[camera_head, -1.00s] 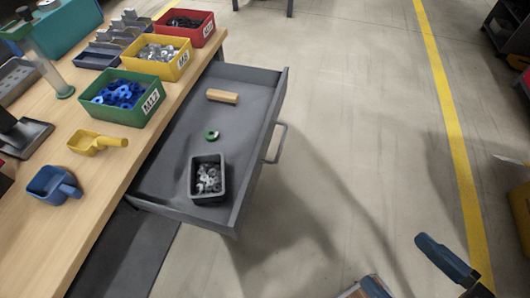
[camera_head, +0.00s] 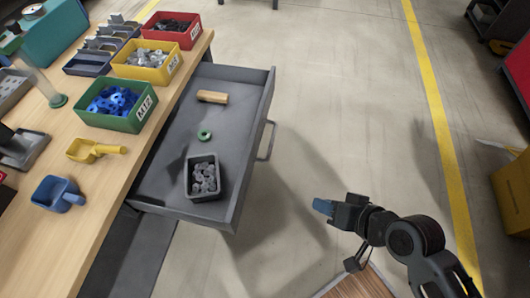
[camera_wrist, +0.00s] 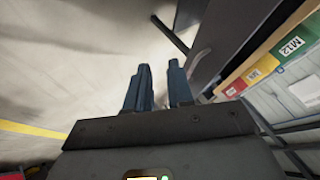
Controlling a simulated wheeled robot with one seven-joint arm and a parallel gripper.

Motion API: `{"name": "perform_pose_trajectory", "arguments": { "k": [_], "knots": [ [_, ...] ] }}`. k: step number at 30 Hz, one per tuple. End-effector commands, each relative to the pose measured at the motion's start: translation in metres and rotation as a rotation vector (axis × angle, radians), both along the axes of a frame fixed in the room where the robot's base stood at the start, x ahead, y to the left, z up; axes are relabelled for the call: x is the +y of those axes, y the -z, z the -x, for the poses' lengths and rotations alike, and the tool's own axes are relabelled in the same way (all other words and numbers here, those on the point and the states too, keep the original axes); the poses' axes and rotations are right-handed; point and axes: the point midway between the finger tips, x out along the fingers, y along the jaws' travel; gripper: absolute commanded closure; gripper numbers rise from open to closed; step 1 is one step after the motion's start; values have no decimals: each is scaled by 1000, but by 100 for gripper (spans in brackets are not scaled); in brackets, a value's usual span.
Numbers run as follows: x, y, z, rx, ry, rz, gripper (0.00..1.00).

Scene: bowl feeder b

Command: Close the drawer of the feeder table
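The grey drawer (camera_head: 236,196) of the feeder table (camera_head: 100,182) is pulled out to the right in the head view. Its handle (camera_head: 267,140) sits on the outer front panel. Inside lie a wooden block (camera_head: 212,97), a green ring (camera_head: 205,135) and a dark box of metal parts (camera_head: 191,180). My gripper (camera_head: 322,206) is right of and nearer than the drawer front, apart from it. In the wrist view its two blue fingers (camera_wrist: 160,88) stand apart with nothing between them. The handle (camera_wrist: 168,34) shows beyond the fingertips.
On the tabletop stand green (camera_head: 112,123), yellow (camera_head: 147,75) and red (camera_head: 183,44) bins, plus yellow (camera_head: 90,150) and blue (camera_head: 52,205) scoops. The floor right of the drawer is clear. A wooden-topped thing (camera_head: 358,283) is at the bottom edge.

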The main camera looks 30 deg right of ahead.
Motion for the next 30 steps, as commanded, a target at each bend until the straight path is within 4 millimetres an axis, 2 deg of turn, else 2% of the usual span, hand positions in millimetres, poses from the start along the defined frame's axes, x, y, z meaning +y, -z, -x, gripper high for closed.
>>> {"name": "perform_pose_trajectory", "arguments": {
  "k": [1, 6, 12, 16, 20, 26, 30],
  "knots": [
    [-5, -5, -19, 20, 10, -56, 83],
    [-13, -15, -64, 104, -1, -261, 100],
    [-22, -42, -101, 171, -52, -438, 100],
    [-26, -54, -111, 194, -78, -493, 100],
    [-26, -55, -115, 203, -89, -512, 100],
    [-13, -39, -127, 205, -90, -512, 100],
    [2, -20, -141, 204, -91, -512, 100]
  ]
}}
